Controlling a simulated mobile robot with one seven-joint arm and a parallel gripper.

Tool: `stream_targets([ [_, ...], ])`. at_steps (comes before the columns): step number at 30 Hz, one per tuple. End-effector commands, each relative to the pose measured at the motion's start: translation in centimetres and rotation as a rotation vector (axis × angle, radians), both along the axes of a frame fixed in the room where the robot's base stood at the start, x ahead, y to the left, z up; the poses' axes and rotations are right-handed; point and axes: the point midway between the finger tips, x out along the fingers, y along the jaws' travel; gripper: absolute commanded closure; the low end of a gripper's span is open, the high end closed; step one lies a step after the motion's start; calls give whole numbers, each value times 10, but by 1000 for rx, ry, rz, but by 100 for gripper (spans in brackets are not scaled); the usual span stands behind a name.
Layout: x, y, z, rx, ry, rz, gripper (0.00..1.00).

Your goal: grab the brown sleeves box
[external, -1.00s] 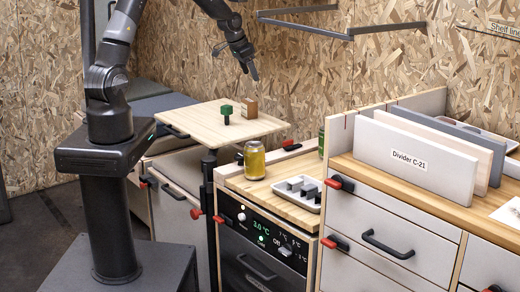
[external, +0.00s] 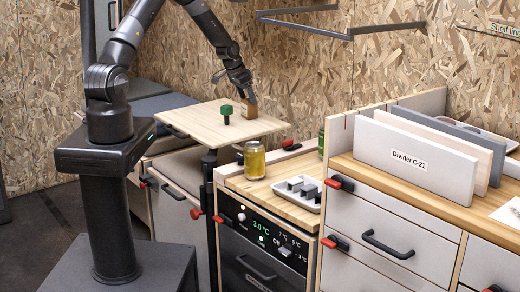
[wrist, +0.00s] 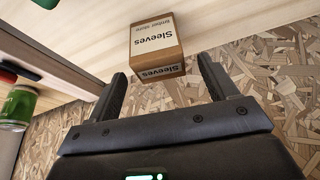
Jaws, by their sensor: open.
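The brown sleeves box (external: 249,108) stands on the light wooden swivel table, near its far right side. In the wrist view the box (wrist: 157,48) shows white labels reading "Sleeves" and lies just beyond the fingertips, roughly centred between them. My gripper (wrist: 162,76) is open, with one finger to each side of the box's near end and nothing between the pads that I can make out. In the external view my gripper (external: 249,97) is right above and at the box, partly covering it.
A green knob-like piece (external: 226,112) stands on the wooden table (external: 200,120) left of the box. A yellow jar (external: 254,159) and a white tray (external: 298,190) with grey blocks sit on the lower counter. The chipboard wall (external: 300,75) is close behind.

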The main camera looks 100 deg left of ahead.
Motion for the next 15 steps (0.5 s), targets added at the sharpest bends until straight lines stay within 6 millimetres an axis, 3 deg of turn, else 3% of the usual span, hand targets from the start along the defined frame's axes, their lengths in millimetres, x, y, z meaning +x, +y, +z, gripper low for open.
stream_targets([
  [6, 5, 4, -32, -2, 1, 1, 22],
  [15, 9, 6, -40, 0, 0, 1, 22],
])
